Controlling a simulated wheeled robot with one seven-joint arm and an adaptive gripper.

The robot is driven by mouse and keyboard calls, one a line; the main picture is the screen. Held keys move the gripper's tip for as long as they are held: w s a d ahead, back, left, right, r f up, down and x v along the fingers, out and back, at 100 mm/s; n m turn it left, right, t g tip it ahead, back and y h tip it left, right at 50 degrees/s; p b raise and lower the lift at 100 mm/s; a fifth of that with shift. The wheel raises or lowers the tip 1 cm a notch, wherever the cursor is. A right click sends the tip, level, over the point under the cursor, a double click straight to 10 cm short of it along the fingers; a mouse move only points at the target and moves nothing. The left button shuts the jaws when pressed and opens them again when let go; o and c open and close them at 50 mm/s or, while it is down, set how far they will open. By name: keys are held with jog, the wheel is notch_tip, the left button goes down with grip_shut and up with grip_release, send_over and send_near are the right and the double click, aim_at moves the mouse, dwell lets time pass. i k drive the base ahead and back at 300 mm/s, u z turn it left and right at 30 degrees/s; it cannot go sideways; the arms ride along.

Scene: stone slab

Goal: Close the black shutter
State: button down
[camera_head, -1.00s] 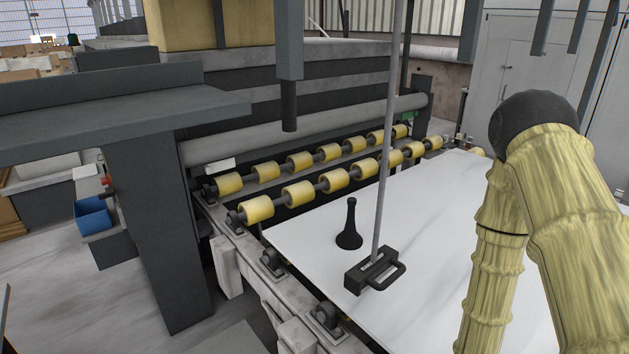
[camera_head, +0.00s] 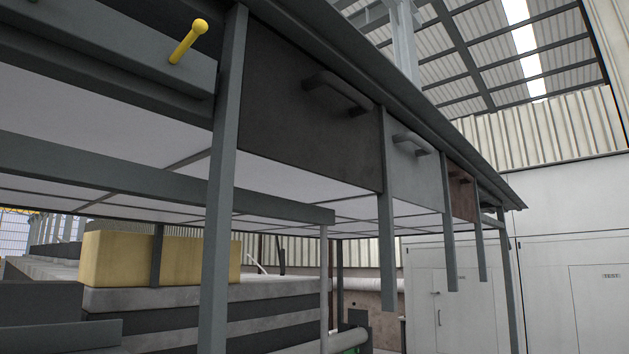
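The black shutter (camera_head: 300,115) is a dark flat panel with a bar handle (camera_head: 337,92) on its front. It hangs high under the overhead frame, between a grey post on its left and another on its right. Below its lower edge the space is clear, and a pale panelled surface shows behind. Whether it is open or shut I cannot tell. My gripper and arm are not in view.
A light grey panel (camera_head: 417,182) and a reddish-brown panel (camera_head: 462,192), each with a handle, hang further right. A yellow knob lever (camera_head: 189,41) sticks out at upper left. A yellow block (camera_head: 110,262) lies at lower left. White cabinets (camera_head: 575,285) stand at right.

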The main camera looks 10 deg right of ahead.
aim_at(296, 112)
jog(key=z, duration=0.5)
jog(key=k, duration=0.65)
jog(key=z, duration=0.05)
